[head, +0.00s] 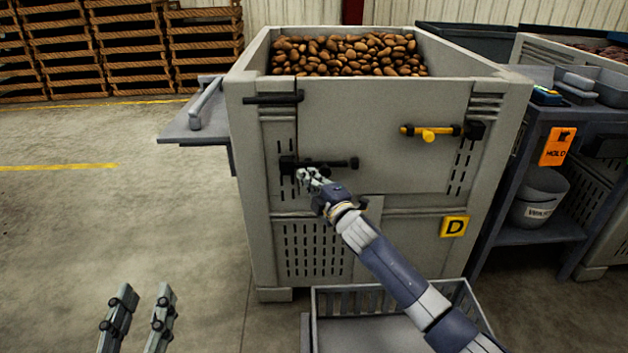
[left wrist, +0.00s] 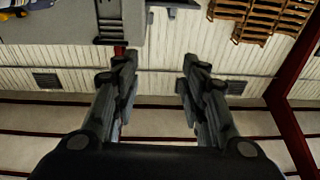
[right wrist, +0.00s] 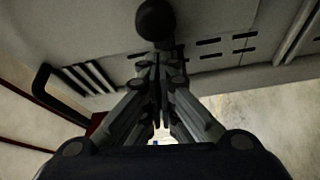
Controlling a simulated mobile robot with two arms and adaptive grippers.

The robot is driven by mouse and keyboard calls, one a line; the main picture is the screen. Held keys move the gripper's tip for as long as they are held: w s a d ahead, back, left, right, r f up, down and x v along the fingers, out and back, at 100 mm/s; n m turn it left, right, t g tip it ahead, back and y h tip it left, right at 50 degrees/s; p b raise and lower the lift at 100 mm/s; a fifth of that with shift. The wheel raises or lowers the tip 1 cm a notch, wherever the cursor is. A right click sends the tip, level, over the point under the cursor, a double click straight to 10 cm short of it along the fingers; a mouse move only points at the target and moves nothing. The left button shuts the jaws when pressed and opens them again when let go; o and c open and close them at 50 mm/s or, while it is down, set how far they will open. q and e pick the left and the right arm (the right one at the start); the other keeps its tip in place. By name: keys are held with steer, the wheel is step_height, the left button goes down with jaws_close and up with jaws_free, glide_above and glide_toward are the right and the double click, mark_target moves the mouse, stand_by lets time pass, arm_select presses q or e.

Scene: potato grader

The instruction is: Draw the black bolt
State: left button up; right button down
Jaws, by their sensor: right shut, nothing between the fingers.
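The black bolt (head: 335,163) lies level across the lower left of the grey crate's front panel, with a round end at its right. My right gripper (head: 309,176) is at the bolt's left part, just below it in the head view; I cannot tell whether they touch. Its fingers are shut with nothing between them. In the right wrist view a round black knob (right wrist: 155,19) shows just beyond the fingertips of the right gripper (right wrist: 158,58). My left gripper (head: 147,292) is open and empty, low at the left, away from the crate; its spread fingers show in the left wrist view (left wrist: 157,62).
The grey crate (head: 370,202) is full of potatoes (head: 345,52). A yellow bolt (head: 428,132) is on its right side and a black handle (head: 272,98) at upper left. An empty grey tray (head: 350,330) stands below. A grey shelf (head: 195,125) juts out at left.

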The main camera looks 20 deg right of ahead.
mark_target(328, 171)
arm_select(q)
steer(key=shift+r+t, duration=0.3)
steer(key=shift+r, duration=0.3)
arm_select(e)
steer(key=shift+s+d, duration=0.1)
steer(key=shift+d, duration=0.45)
steer(key=d+p, duration=0.1)
steer(key=d, duration=0.1)
steer(key=s+d+p, duration=0.1)
steer(key=d, duration=0.1)
steer(key=shift+s+d+p, duration=0.2)
steer(key=shift+d+p, duration=0.1)
steer(key=shift+d, duration=0.1)
arm_select(q)
step_height(328, 171, down, 12)
steer(key=s+a+g+y, duration=0.2)
steer(key=g, duration=0.5)
steer(key=shift+s+a+f, duration=0.15)
steer(key=shift+s+a, duration=0.05)
steer(key=shift+s, duration=0.1)
arm_select(e)
steer(key=shift+d, duration=0.1)
